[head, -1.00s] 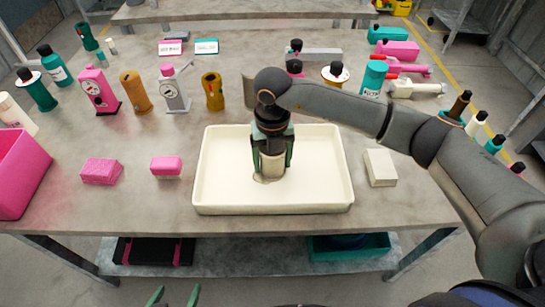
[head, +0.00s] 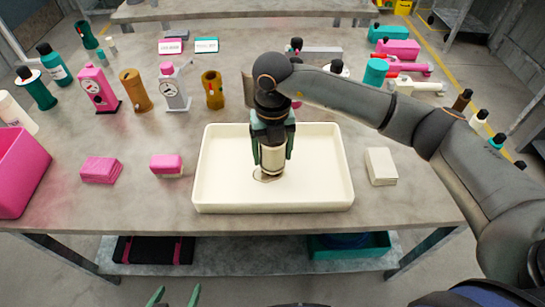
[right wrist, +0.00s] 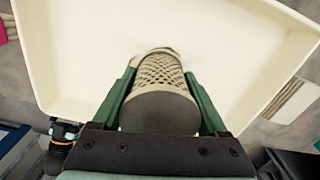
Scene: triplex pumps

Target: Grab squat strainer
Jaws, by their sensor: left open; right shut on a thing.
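The squat strainer (right wrist: 163,78) is a short cylinder with a pale mesh side and a dark round end, seen close in the right wrist view. It also shows in the head view (head: 272,158), upright over the cream tray (head: 325,195). My right gripper (right wrist: 163,90) is shut on it, with a green finger on each side. In the head view the right gripper (head: 272,150) points down above the tray. I cannot tell whether the strainer's lower end touches the tray floor. My left gripper (head: 176,298) is open and empty at the bottom edge, in front of the table.
Pink blocks (head: 100,170) lie left of the tray and a cream block (head: 381,166) lies to its right. Bottles and pump parts, such as a brown cylinder (head: 136,91), stand behind. A pink bin (head: 18,175) is at the left edge.

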